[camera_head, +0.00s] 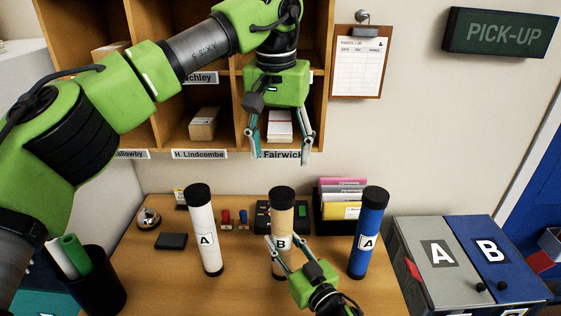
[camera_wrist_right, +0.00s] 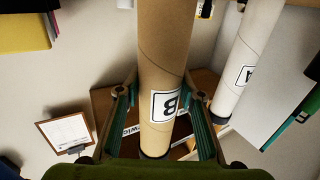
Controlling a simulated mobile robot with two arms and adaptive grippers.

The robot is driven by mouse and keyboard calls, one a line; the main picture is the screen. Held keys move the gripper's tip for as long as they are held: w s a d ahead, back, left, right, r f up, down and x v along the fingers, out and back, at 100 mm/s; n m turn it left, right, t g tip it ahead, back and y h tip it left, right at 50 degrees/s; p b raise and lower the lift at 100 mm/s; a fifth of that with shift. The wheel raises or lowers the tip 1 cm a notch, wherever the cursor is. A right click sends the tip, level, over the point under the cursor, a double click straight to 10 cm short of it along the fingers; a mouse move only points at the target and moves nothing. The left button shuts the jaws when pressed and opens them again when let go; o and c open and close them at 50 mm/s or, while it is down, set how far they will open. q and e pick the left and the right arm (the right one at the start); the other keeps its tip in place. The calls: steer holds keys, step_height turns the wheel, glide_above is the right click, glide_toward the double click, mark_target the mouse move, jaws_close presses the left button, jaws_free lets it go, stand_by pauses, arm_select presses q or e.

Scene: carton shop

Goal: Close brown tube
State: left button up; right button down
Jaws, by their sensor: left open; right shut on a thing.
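The brown tube (camera_head: 284,215) stands upright on the desk between a white and a blue tube. It has a label B and a black cap (camera_head: 283,191) at its top end. My right gripper (camera_head: 281,240) is shut on the brown tube around its label. In the right wrist view, the brown tube (camera_wrist_right: 165,60) runs between the two fingers of the right gripper (camera_wrist_right: 158,110), with its black end low in that picture. My left gripper (camera_head: 278,157) is open and empty, pointing down above the brown tube's capped end and apart from it.
Behind are a file holder (camera_head: 343,205) and wooden pigeonholes (camera_head: 170,128). A black cup with rolls (camera_head: 98,290) is at left. Grey (camera_head: 435,275) and blue (camera_head: 500,250) bins are at right.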

steer(key=c, duration=1.3)
jaws_free()
steer(key=v, duration=1.2)
steer(key=shift+d, duration=0.1)
